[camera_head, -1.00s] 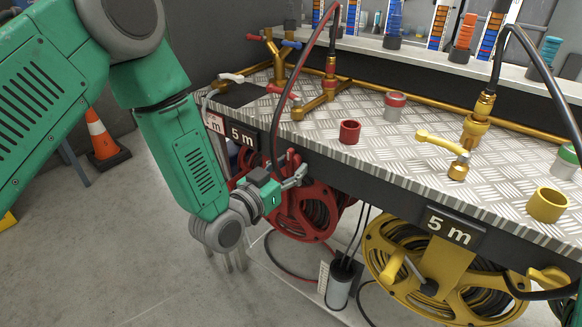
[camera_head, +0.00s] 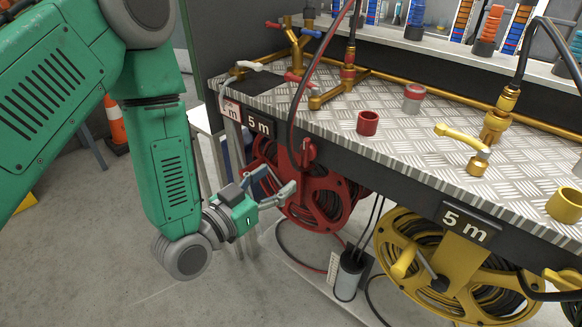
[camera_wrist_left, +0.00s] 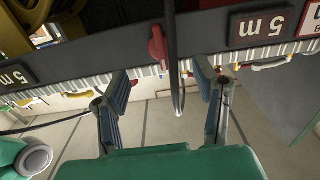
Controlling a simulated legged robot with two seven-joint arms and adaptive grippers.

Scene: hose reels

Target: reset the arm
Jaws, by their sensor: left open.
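My left gripper (camera_head: 279,183) is open, with its fingers apart and nothing between them. In the head view it is in front of the bench's left end, just left of the red hose reel (camera_head: 327,205). In the left wrist view the fingers (camera_wrist_left: 165,85) stand wide, and the dark hose (camera_wrist_left: 172,45) and a red handle (camera_wrist_left: 157,45) show beyond the gap. I see no contact with the hose or reel. My right gripper is not in view.
The metal-topped bench (camera_head: 400,140) runs to the right, with a yellow hose reel (camera_head: 450,260) under it. A red cup (camera_head: 368,123) and yellow tap (camera_head: 462,138) are on top. An orange cone (camera_head: 117,125) stands far left. The floor at lower left is clear.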

